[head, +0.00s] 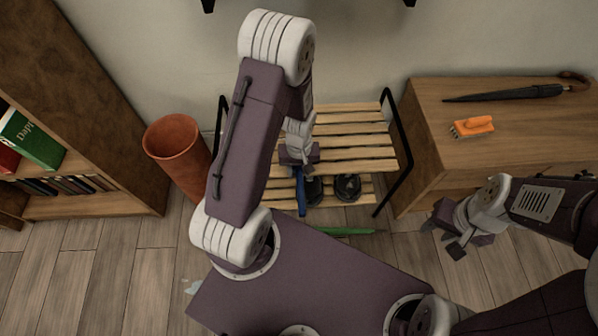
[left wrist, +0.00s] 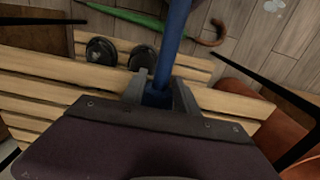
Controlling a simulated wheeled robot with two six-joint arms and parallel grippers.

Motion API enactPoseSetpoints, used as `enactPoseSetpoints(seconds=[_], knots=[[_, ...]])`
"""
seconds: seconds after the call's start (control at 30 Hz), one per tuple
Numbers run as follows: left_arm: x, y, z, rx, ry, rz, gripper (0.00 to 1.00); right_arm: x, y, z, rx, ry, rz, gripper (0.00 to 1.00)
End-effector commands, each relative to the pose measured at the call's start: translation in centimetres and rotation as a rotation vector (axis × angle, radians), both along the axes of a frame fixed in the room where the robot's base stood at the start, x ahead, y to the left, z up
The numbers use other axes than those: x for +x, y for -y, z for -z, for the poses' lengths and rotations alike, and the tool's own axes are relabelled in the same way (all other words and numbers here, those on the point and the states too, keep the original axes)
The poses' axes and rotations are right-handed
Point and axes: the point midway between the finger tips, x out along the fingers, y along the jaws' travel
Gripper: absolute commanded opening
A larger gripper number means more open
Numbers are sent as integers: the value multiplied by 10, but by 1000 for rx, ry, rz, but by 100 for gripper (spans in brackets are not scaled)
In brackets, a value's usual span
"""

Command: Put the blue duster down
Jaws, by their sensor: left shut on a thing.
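The blue duster (head: 301,196) hangs from my left gripper (head: 300,165) at the wooden slatted rack (head: 360,140). In the left wrist view, the fingers of my left gripper (left wrist: 160,90) are shut on the blue duster's handle (left wrist: 174,40), with the rack's slats (left wrist: 40,70) behind. The duster's far end is cut off there, and my arm hides part of the rack in the head view. My right gripper (head: 446,236) is empty, its fingers apart, in front of the wooden cabinet.
Two dark dumbbells (head: 347,187) lie on the rack's lower shelf. A green umbrella (head: 345,231) lies on the floor in front. A terracotta bin (head: 176,150) stands left of the rack. An orange brush (head: 472,127) and a black umbrella (head: 505,93) lie on the cabinet (head: 550,140).

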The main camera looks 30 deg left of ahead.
Motion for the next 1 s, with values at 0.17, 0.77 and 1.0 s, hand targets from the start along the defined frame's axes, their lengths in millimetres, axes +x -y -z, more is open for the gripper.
enactPoseSetpoints(seconds=[0.17,0.77,1.0], knots=[[0,0,3,0,0,0,50,0,0,1,0,0,0,36],[1,0,-58,1,3,0,58,0,0,-37,0,0,0,36],[0,0,-109,1,1,0,58,0,0,-64,0,0,0,36]])
